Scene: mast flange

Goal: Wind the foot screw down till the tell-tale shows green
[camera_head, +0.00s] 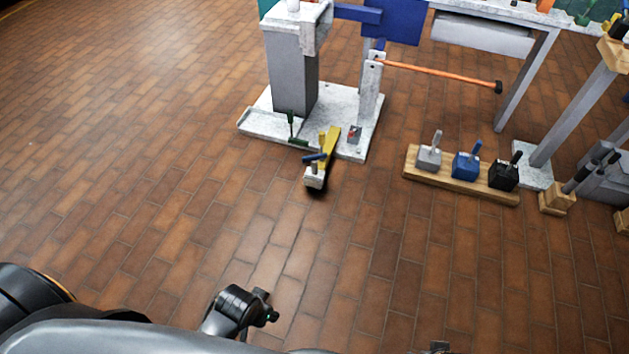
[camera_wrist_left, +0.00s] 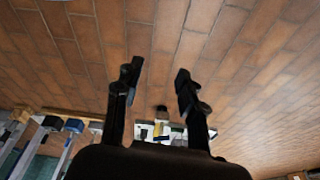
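A yellow outrigger arm (camera_head: 329,146) reaches forward from the white mast base. At its near end is a pale block with a dark underside, which looks like the foot screw (camera_head: 315,174), with a blue bar (camera_head: 315,157) close behind it. A small grey block with a red mark (camera_head: 355,133) sits on the base; it may be the tell-tale, and I see no clear green on it. My left gripper (camera_head: 267,306) is well short of the foot. In the left wrist view its fingers (camera_wrist_left: 157,80) are spread and empty.
The white mast base (camera_head: 262,126) carries a grey column (camera_head: 292,78). An orange-handled bar (camera_head: 440,73) sticks out right. A wooden rack (camera_head: 456,183) with grey, blue and black blocks stands on the right. The brick floor between me and the foot is clear.

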